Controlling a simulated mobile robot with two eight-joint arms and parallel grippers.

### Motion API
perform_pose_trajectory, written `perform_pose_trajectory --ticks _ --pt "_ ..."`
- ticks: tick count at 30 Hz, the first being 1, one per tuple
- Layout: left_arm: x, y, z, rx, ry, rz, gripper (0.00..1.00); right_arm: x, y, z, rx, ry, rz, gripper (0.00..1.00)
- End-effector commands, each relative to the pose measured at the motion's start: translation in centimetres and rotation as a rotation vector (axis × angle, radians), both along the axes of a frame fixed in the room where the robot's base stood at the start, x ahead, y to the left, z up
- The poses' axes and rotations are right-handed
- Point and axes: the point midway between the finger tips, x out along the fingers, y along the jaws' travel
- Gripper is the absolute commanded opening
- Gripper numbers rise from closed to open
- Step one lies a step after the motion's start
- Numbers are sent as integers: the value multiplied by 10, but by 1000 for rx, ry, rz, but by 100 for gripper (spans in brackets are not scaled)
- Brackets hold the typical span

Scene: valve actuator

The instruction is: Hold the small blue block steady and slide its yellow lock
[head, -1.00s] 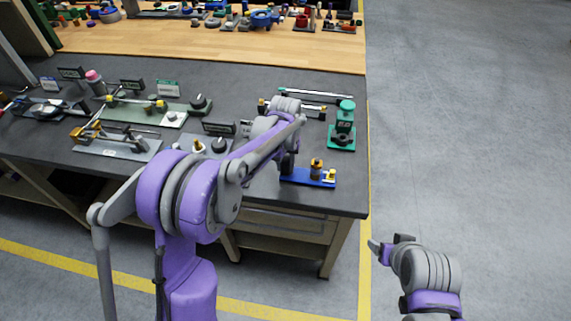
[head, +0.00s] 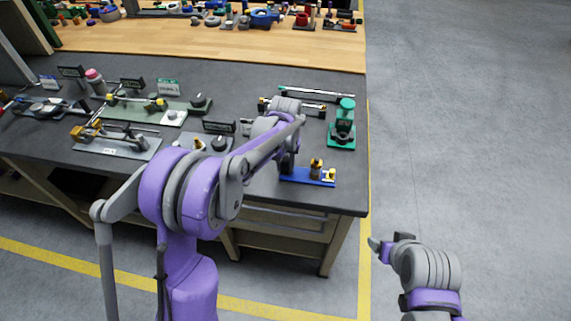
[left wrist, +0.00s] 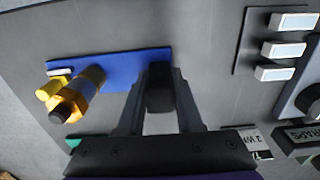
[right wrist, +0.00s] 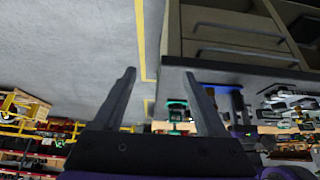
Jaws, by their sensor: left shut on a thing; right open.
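The small blue block (head: 300,176) is a flat blue base near the table's front right corner; it also shows in the left wrist view (left wrist: 115,65). A yellow lock piece (head: 329,176) sits at its right end, beside an upright orange and black post (head: 316,168). In the left wrist view, the yellow piece (left wrist: 48,88) is next to the post's dark tip. My left gripper (left wrist: 160,72) is shut on a black upright part (left wrist: 160,92) at the block's other end. My right gripper (right wrist: 160,75) is open and empty, off the table's right side.
A green device (head: 342,125) stands behind the blue block. Several grey and green fixtures with knobs (head: 120,145) fill the table's left side. A wooden bench (head: 220,45) with many parts is at the back. The floor (head: 470,140) on the right is clear.

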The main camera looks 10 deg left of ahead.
Motion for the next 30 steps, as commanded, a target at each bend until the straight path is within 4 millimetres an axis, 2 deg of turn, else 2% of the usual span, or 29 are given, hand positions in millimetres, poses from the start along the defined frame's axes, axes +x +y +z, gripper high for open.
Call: perform_pose_trajectory --ticks 2,3,11,15,24,30 --pt "-1 0 -3 0 2 0 0 -1 0 -1 0 1 0 74" --pt "-1 0 -3 0 2 0 0 -1 0 -1 0 1 0 71" --pt "-2 0 -4 0 3 -1 0 2 1 -1 24 7 -16 24" --pt "-2 0 -4 0 4 -1 0 17 7 -1 126 28 -81 0" --pt "-3 -1 -5 0 6 -1 0 79 24 -4 533 107 -312 0" --pt "-3 -1 -6 0 6 -1 0 119 26 -7 778 151 -429 0"
